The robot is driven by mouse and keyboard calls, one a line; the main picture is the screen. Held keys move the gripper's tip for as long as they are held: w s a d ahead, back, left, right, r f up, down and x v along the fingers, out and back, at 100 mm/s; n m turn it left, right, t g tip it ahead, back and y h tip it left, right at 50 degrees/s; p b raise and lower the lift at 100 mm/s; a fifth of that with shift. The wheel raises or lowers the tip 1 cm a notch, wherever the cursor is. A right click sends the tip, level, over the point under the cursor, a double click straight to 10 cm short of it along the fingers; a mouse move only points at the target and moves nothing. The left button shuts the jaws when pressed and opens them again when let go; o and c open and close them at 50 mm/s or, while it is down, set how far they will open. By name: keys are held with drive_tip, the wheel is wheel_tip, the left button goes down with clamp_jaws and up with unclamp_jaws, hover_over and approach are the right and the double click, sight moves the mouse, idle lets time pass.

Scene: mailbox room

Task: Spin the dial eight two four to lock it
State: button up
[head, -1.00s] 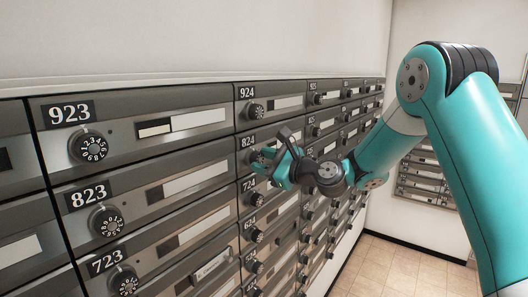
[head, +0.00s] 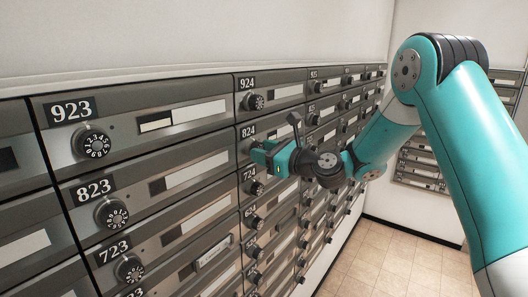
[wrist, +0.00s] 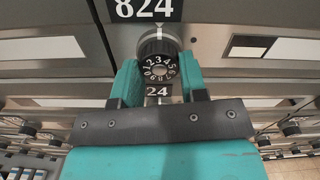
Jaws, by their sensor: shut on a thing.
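The dial of box 824 (wrist: 158,48) is a round black knob with white numerals, at the top middle of the wrist view. The 3 sits near the top of its face, under a white mark. My gripper (wrist: 158,78) has its teal fingers on the dial's left and right sides, shut on it. In the head view my gripper (head: 262,152) is at the front of box 824 and hides its dial. The 824 label (head: 249,132) shows above the gripper, and also in the wrist view (wrist: 146,9).
Box 924 (head: 254,102) with its own dial is directly above, and box 724 (head: 257,187) is below. Boxes 923 (head: 93,143) and 823 (head: 111,214) stand to the left. Tiled floor (head: 365,250) is clear at lower right.

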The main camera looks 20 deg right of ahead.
drive_tip(key=shift+f, duration=0.1)
drive_tip(key=o, duration=0.9)
drive_tip(key=b+v, duration=0.8)
drive_tip(key=v, duration=0.9)
drive_tip(key=shift+s+b, duration=0.15)
drive_tip(key=shift+b, duration=0.25)
